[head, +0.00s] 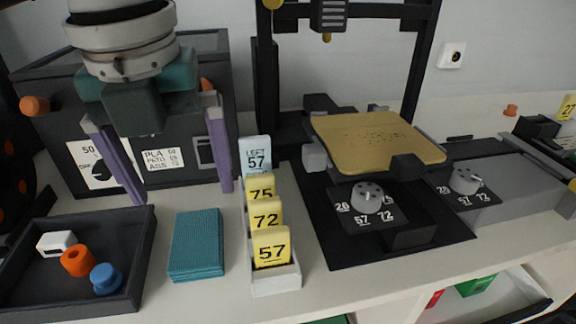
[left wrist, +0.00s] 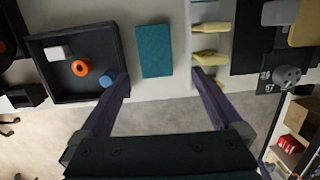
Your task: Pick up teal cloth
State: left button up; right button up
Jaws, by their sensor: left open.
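The teal cloth (head: 197,244) lies folded flat on the white table, between the dark tray and the row of yellow number cards. It also shows in the left wrist view (left wrist: 154,50), where it lies between the lines of my two fingers. My left gripper (head: 183,196) is open and empty, with its two purple fingers spread wide and pointing down. It appears above and behind the cloth in the head view, apart from it. My right gripper is in neither view.
The dark tray (head: 140,278) left of the cloth holds a white piece, an orange ring and a blue spool. A white holder (head: 277,284) with yellow cards stands close on the right. A dark box (head: 205,62) and a 3D printer (head: 315,215) stand behind.

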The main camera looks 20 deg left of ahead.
aim_at(196, 236)
pick_arm(q)
jog(key=f, duration=0.2)
jog(key=a+f, duration=0.1)
jog(key=shift+w+f, duration=0.25)
jog(key=f, duration=0.6)
jog(key=shift+w+a+f, duration=0.1)
jog(key=shift+w+a, duration=0.05)
jog(key=shift+w, duration=0.1)
jog(key=c, duration=1.2)
